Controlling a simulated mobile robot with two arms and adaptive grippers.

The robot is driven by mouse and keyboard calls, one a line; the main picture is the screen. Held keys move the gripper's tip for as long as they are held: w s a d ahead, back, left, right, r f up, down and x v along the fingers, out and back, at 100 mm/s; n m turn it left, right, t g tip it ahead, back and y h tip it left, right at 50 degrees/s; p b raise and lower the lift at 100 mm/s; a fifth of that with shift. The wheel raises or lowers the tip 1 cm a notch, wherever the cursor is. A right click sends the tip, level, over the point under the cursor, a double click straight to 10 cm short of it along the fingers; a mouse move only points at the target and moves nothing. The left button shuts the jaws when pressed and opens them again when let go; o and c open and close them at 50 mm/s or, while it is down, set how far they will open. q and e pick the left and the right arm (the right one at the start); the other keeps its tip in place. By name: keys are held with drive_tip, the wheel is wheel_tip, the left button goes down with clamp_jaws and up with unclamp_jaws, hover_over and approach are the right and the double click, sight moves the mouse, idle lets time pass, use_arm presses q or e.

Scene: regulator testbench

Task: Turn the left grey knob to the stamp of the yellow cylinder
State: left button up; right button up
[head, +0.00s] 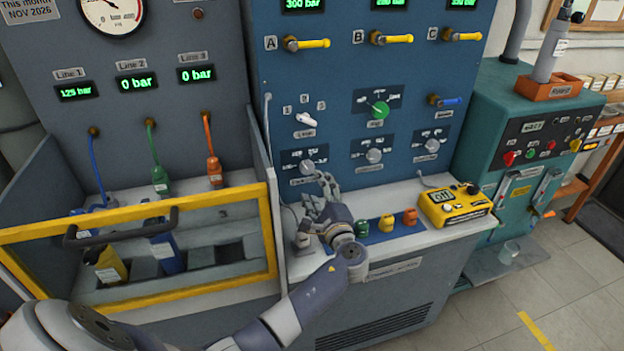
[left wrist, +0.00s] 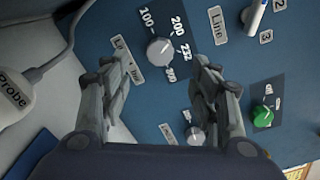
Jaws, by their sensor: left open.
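The left grey knob (head: 307,167) sits low on the blue panel, on a dark dial plate. In the left wrist view the knob (left wrist: 159,52) has numbers around it; 100, 200 and what looks like 232 can be read. Its mark seems to point near 200. My left gripper (head: 326,184) is open in front of the panel, just below and right of the knob. In the wrist view its fingers (left wrist: 157,78) lie either side of the knob's line, apart from it. The yellow cylinder (head: 112,267) stands in the left bay; its label is too small to read.
A yellow-framed guard (head: 140,228) fronts the bay, with a blue cylinder (head: 167,250) inside. Two more grey knobs, (head: 374,155) and (head: 431,145), sit to the right. Small coloured fittings (head: 387,223) and a yellow meter (head: 453,205) occupy the ledge. A probe (left wrist: 14,92) lies beside the panel.

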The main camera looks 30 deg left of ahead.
use_arm(q)
drive_tip(key=shift+v, duration=2.05)
